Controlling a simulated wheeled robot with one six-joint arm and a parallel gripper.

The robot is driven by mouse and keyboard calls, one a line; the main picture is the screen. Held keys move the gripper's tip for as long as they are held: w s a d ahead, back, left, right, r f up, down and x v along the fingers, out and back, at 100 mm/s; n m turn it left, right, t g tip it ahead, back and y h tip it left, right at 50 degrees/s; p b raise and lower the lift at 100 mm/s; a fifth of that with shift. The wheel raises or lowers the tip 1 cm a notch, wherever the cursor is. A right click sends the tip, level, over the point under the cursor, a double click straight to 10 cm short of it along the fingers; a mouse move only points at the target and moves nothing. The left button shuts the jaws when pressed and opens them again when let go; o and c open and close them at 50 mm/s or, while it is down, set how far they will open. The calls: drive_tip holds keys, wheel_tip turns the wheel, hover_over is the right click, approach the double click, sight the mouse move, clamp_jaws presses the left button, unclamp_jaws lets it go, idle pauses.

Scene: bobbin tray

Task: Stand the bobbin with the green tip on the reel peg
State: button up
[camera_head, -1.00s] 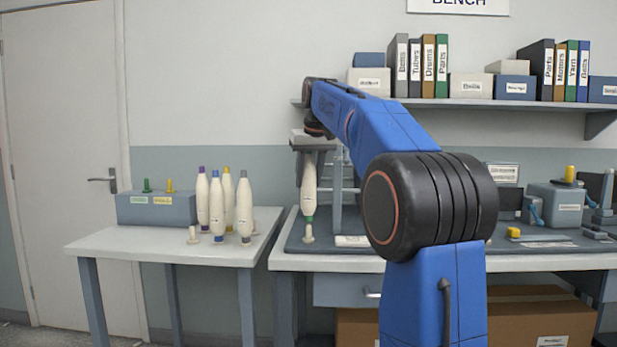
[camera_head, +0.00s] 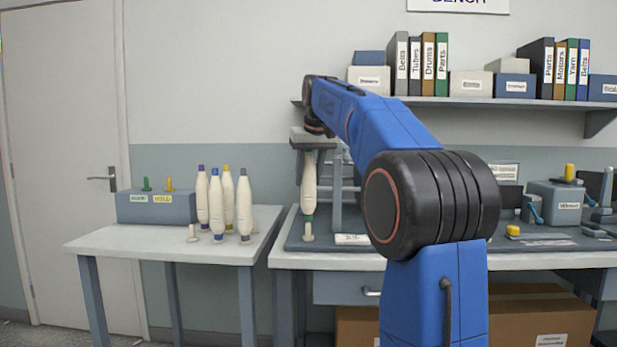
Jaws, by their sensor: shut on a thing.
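My gripper (camera_head: 310,150) points down over the left part of the right bench and is shut on the upper end of a cream bobbin (camera_head: 309,186). The bobbin hangs upright, with a green band (camera_head: 308,218) at its lower end. Directly below it the small pale reel peg (camera_head: 308,237) stands on the grey base plate (camera_head: 292,245). The bobbin's lower end looks at or just above the peg's top; I cannot tell whether they touch. The gripper covers the bobbin's top.
Several bobbins with coloured tips (camera_head: 228,205) stand on the left table (camera_head: 150,247), beside an empty peg (camera_head: 192,235) and a grey box (camera_head: 157,207) with green and yellow knobs. A grey upright frame (camera_head: 338,200) stands just right of the held bobbin. A shelf (camera_head: 480,104) runs above.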

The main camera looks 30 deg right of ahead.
sight(310, 186)
drive_tip(key=shift+f, duration=2.7)
drive_tip(key=o, duration=1.2)
drive_tip(key=v, duration=1.7)
drive_tip(key=shift+r, duration=0.15)
drive_tip(key=s+a+f, duration=0.5)
drive_tip(key=s+f, duration=0.6)
drive_tip(key=f, duration=0.4)
drive_tip(key=s+a+f+n, duration=0.1)
drive_tip(key=s+a+f, duration=0.5)
drive_tip(key=s+f, duration=0.5)
drive_tip(key=s+a+f+n+y, duration=0.1)
drive_tip(key=s+a+f, duration=0.5)
drive_tip(key=s+f, duration=0.5)
wheel_tip(310, 186, down, 10)
drive_tip(key=shift+r, duration=0.2)
